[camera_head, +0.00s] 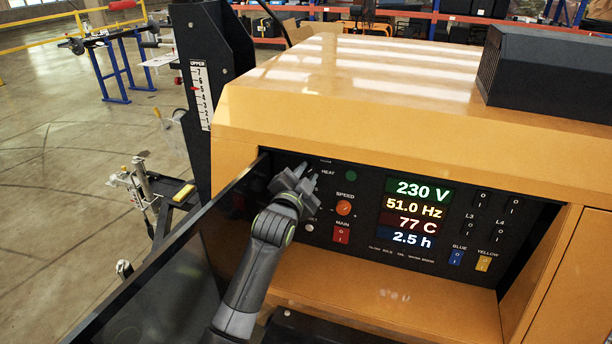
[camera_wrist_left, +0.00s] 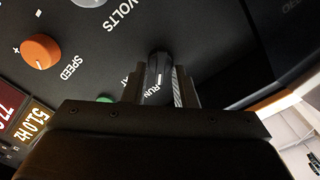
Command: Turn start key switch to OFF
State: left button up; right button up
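The start key switch shows in the left wrist view as a black knob (camera_wrist_left: 158,78) with a white pointer line. The letters RUN lie beside the pointer. My left gripper (camera_wrist_left: 160,92) has one finger on each side of the knob. I cannot tell whether both fingers press on it. In the head view my left gripper (camera_head: 292,182) is at the left end of the black control panel (camera_head: 362,178) and hides the switch. My right gripper is not in view.
Near the gripper are the orange SPEED knob (camera_head: 344,208), the red MAIN switch (camera_head: 341,235) and a green HEAT lamp (camera_head: 351,175). Lit displays (camera_head: 412,213) sit to the right. An open dark door (camera_head: 165,275) stands left of my arm. The yellow housing (camera_head: 400,120) overhangs the panel.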

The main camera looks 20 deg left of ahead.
pick_arm(q)
jog(key=shift+r+n+p, duration=0.15)
jog(key=shift+n+p, duration=0.35)
jog(key=shift+n, duration=0.3)
grip_shut()
jog(key=shift+n+p, duration=0.5)
jog(key=shift+n, duration=0.7)
jog(key=shift+a+n+p, duration=0.2)
jog(key=shift+n+p, duration=0.4)
jog(key=shift+n, duration=1.9)
jog(key=shift+r, duration=0.1)
jog(key=o, duration=0.6)
grip_release()
jog(key=shift+o, duration=0.2)
jog(key=shift+s, duration=0.1)
jog(key=s+b, duration=0.3)
jog(key=s, duration=1.4)
jog(key=shift+a+b, duration=0.3)
jog(key=shift+b, duration=0.1)
jog(key=shift+s, duration=0.1)
